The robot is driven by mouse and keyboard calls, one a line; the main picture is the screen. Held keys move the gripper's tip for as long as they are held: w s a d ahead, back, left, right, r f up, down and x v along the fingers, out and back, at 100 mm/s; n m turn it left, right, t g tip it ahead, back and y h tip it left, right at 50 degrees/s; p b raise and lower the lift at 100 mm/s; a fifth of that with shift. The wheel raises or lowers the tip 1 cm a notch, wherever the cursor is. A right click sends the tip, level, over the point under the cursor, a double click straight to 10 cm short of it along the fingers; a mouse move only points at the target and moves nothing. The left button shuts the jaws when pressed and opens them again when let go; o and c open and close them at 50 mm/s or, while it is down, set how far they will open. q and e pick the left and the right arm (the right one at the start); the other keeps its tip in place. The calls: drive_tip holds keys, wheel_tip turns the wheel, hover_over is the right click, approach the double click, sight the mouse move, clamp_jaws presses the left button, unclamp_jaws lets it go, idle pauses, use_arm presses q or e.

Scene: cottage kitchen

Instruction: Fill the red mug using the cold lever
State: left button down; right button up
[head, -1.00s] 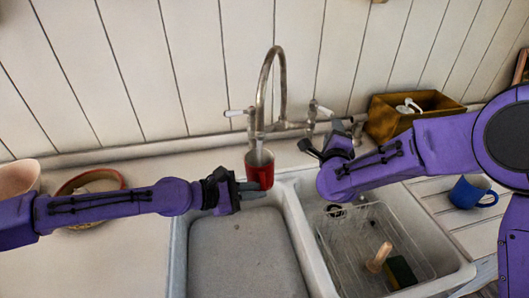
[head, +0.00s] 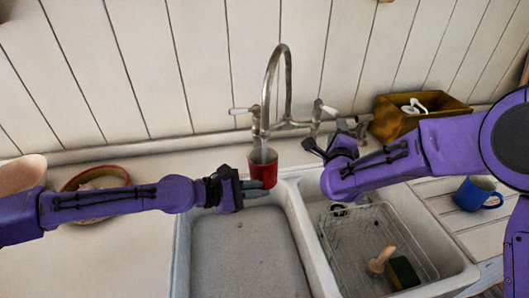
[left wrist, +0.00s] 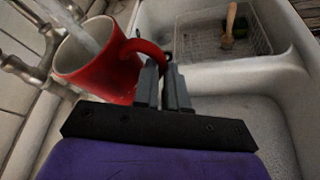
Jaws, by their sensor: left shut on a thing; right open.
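The red mug (head: 263,169) is under the tap (head: 272,95), above the back of the left basin. A stream of water (left wrist: 81,31) runs from the spout into the mug; the water level inside is hard to tell. My left gripper (head: 252,188) is shut on the mug's handle (left wrist: 150,50). The tap has two white-tipped levers, the left lever (head: 239,111) and the right lever (head: 328,110). My right gripper (head: 318,149) is open and empty, just in front of and below the right lever, apart from it.
The left basin (head: 240,255) is empty. The right basin holds a wire rack (head: 350,240), a wooden-handled brush (head: 379,261) and a sponge (head: 403,272). A blue mug (head: 474,194) stands on the right drainboard. A brown box (head: 400,125) sits behind my right arm, a bowl (head: 70,184) at left.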

idle(0.3)
use_arm(q)
drive_tip(key=s+a, duration=0.5)
drive_tip(key=shift+s+a, duration=0.15)
drive_tip(key=shift+s, duration=0.15)
